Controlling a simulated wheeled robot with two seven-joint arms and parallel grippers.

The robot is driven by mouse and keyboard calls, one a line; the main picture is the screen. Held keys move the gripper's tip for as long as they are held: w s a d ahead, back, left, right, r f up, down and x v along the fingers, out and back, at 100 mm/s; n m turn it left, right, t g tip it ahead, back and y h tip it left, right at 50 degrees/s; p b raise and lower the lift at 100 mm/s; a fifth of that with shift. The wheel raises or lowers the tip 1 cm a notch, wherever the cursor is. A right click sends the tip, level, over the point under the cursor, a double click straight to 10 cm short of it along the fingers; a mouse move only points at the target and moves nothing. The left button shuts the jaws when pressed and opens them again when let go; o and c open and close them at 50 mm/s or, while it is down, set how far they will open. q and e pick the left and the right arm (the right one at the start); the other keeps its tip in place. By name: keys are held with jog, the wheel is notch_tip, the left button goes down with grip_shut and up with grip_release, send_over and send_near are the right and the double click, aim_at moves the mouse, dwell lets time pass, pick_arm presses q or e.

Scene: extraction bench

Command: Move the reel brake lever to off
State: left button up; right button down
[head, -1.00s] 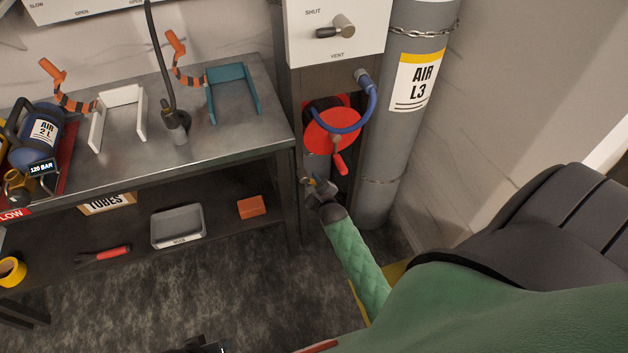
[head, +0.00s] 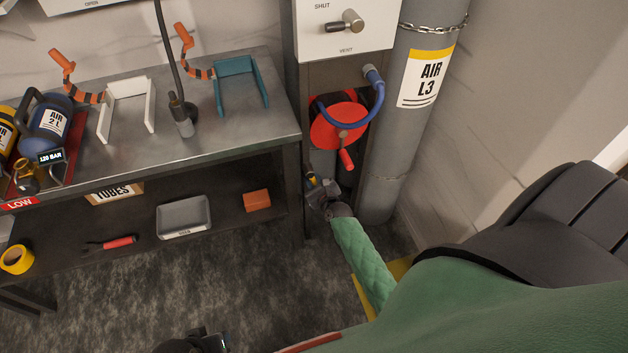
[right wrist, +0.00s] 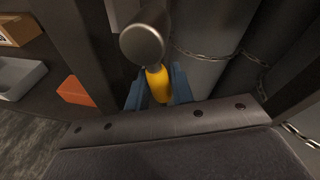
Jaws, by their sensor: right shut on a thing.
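The hose reel (head: 338,124) is a red disc with a blue hose and a red crank handle, set in the opening of the grey cabinet. Below it, my right gripper (head: 314,184) is at the cabinet's lower front. In the right wrist view its blue fingers (right wrist: 158,92) are shut around a yellow piece (right wrist: 157,82), which I take to be the brake lever. A grey round-ended knob (right wrist: 142,42) stands just above that piece. The lever is mostly hidden in the head view, and its marked positions are not readable. A dark part of my left arm shows at the bottom edge; its fingers are unclear.
A grey AIR L3 cylinder (head: 404,130), held by chains, stands right of the reel. A metal bench (head: 230,127) with bottle and brackets is left; its lower shelf holds a grey tray (head: 183,217) and an orange block (head: 257,200). A SHUT/VENT valve (head: 346,22) is above.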

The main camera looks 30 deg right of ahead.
aim_at(314, 183)
pick_arm(q)
jog(key=shift+d, duration=0.1)
dwell(0.3)
pick_arm(e)
jog(key=c, duration=1.2)
grip_release()
jog(key=v, duration=0.6)
jog(key=shift+s+a+b, duration=0.1)
jog(key=shift+s+b, duration=0.2)
jog(key=shift+b, duration=0.1)
pick_arm(q)
jog(key=shift+w+d+f, duration=0.15)
jog(key=shift+d+f, duration=0.4)
jog(key=shift+f, duration=0.2)
pick_arm(e)
jog(key=shift+s+r, duration=0.2)
jog(key=shift+s, duration=0.35)
